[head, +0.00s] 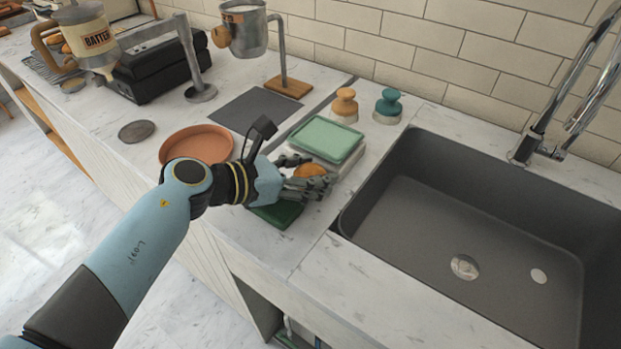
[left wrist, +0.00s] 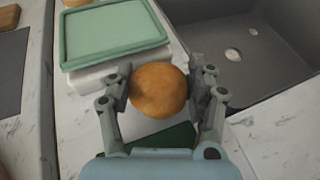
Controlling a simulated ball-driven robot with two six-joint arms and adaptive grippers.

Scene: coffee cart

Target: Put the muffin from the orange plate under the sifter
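The muffin (head: 309,171) is a round orange-brown ball, partly hidden by my fingers in the head view. My left gripper (head: 306,183) has its fingers on both sides of it, and they appear to press on it in the left wrist view, where the muffin (left wrist: 158,91) is central. The orange plate (head: 197,145) is empty, left of my gripper. The sifter (head: 245,32) is a metal cup with an orange label and knob, held up on a stand at the back. A dark grey mat (head: 250,110) lies on the counter near the sifter stand. My right gripper is not in view.
A green tray (head: 327,138) on a white base is just behind my gripper. A dark green item (head: 277,214) lies below it. Two knobbed tampers (head: 345,105) (head: 388,105) stand behind. The sink (head: 470,220) is at right. The batter dispenser (head: 88,38) is at left.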

